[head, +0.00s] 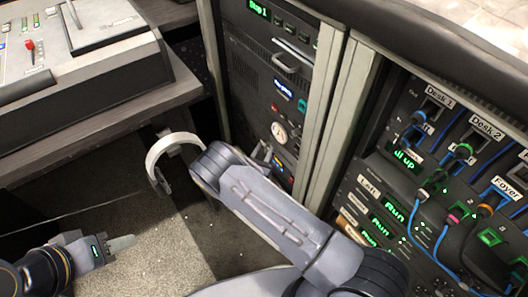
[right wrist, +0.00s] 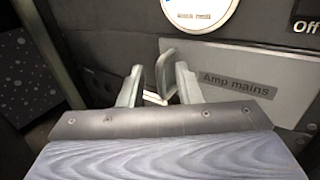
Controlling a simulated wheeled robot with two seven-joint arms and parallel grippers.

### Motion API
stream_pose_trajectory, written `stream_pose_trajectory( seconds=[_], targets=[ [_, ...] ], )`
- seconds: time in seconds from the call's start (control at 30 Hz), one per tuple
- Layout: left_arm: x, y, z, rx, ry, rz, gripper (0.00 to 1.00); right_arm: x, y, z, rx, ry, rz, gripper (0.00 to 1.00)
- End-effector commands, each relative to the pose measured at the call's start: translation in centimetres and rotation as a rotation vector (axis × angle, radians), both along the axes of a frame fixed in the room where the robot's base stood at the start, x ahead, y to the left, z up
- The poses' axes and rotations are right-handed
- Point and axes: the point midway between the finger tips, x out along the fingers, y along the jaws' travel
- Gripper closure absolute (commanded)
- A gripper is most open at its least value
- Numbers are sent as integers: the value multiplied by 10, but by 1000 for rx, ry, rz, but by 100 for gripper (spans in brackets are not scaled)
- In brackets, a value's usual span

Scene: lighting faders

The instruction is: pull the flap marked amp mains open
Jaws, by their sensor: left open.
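The flap marked Amp mains (right wrist: 285,88) is a grey panel in the right wrist view, below a round white dial. It looks closed against the rack front. A pale handle (right wrist: 165,72) stands out at its left part. My right gripper (right wrist: 160,84) has its two fingers apart, one on each side of the handle. Whether either finger touches it I cannot tell. In the head view my right arm mostly hides that gripper and the flap. My left gripper (head: 122,243) is open and empty at the lower left, away from the rack.
The rack (head: 268,70) has a pull handle and displays above the dial (head: 279,132). A patch rack (head: 420,190) with blue cables stands on the right. A mixing desk (head: 85,55) sits on a table at the upper left. A white ring (head: 165,150) shows beside my right arm.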

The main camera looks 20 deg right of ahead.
Motion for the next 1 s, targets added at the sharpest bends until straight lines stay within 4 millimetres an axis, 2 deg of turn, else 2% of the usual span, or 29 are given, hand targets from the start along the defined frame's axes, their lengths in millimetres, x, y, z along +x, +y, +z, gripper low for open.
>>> stream_pose_trajectory(
  seconds=[0.27,0.53,1.0],
  targets=[
    [0,0,0,0,0,0,59,2,-2,0,1,1,-1,69],
    [0,0,0,0,0,0,59,2,-2,0,1,1,0,100],
    [0,0,0,0,0,0,59,-2,6,0,0,2,28,100]
  ],
)
